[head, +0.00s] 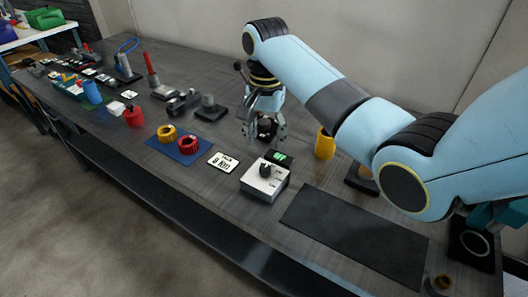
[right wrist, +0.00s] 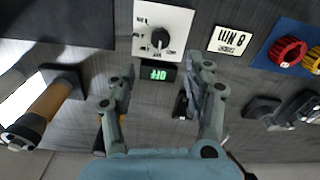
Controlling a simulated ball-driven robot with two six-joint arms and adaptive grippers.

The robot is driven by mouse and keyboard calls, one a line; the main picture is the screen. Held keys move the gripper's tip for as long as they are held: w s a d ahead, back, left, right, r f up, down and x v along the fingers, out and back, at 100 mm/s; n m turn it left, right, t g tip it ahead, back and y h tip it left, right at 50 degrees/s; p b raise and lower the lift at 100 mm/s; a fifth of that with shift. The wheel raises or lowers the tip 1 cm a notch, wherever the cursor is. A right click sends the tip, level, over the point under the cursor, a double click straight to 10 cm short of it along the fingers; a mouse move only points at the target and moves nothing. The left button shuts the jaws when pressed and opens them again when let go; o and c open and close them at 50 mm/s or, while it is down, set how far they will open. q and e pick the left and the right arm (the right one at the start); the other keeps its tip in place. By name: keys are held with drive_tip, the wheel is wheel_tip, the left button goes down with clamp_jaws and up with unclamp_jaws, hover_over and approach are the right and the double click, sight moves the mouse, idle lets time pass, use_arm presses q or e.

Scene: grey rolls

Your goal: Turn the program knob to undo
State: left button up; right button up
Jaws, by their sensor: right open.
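The white box with the black program knob (head: 266,170) stands on the bench; the knob also shows at the top middle of the right wrist view (right wrist: 160,38). Small labels surround the knob, too small to read surely. A small green-lit display (head: 280,157) sits behind the box; in the right wrist view it (right wrist: 158,74) seems to read OFF, upside down. My right gripper (head: 264,137) is open and empty, behind and above the knob box, not touching the knob. In the right wrist view its fingertips (right wrist: 165,77) are spread either side of the display. My left gripper is not in view.
A blue mat (head: 205,147) holds red and yellow rings. A yellow cylinder (head: 324,144) stands right of the gripper. A dark mat (head: 352,238) lies clear at front right.

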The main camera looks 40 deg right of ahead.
sight(265, 167)
drive_tip(key=shift+w+f, duration=0.1)
drive_tip(key=shift+f, duration=0.35)
wheel_tip(265, 167, down, 6)
drive_tip(key=shift+f, duration=0.1)
wheel_tip(265, 167, down, 2)
drive_tip(key=shift+f+b, duration=0.2)
drive_tip(key=shift+b, duration=0.15)
drive_tip(key=shift+f, duration=0.5)
drive_tip(key=c, duration=0.4)
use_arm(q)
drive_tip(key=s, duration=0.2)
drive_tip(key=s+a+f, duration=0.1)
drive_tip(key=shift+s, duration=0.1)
use_arm(e)
clamp_jaws()
